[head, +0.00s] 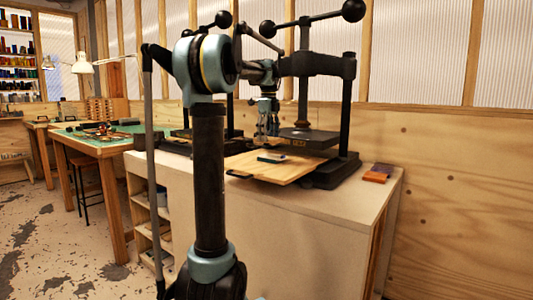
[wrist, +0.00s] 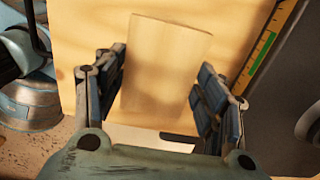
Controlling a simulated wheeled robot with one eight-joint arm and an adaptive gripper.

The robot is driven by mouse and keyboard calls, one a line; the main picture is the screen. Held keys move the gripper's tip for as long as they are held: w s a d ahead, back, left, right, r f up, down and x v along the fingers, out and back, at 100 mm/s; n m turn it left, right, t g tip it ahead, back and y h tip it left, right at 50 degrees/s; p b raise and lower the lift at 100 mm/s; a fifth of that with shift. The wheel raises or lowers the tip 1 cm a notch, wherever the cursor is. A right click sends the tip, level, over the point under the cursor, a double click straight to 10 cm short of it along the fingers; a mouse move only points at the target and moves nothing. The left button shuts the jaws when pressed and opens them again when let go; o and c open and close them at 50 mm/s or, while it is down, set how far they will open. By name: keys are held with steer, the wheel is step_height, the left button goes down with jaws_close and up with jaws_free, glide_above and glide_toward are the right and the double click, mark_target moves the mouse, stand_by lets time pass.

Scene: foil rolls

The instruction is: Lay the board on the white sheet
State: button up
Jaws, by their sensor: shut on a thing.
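The board (wrist: 167,60) is a small pale wooden rectangle between the fingers of my gripper (head: 267,139) in the wrist view. My gripper is shut on it, with a finger along each side. In the head view the gripper points down over a larger wooden panel (head: 294,170), and I cannot make out the held board there. A white strip (wrist: 140,138), probably part of the white sheet, shows below the board in the wrist view, mostly hidden by the gripper. I cannot tell whether the board touches anything beneath it.
A black press (head: 347,115) with ball-ended levers stands around the work area on a pale cabinet (head: 310,225). A small dark and pale object (head: 273,157) lies on the wooden panel. An orange-brown block (head: 379,173) is at the right. A green-topped table (head: 90,139) stands left.

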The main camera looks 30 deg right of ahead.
mark_target(269, 156)
steer(key=shift+s+d+f, duration=0.1)
steer(key=shift+s+f, duration=0.05)
steer(key=shift+f, duration=2.9)
steer(key=o, duration=1.1)
steer(key=shift+f, duration=0.1)
step_height(269, 156, up, 12)
steer(key=shift+r, duration=0.1)
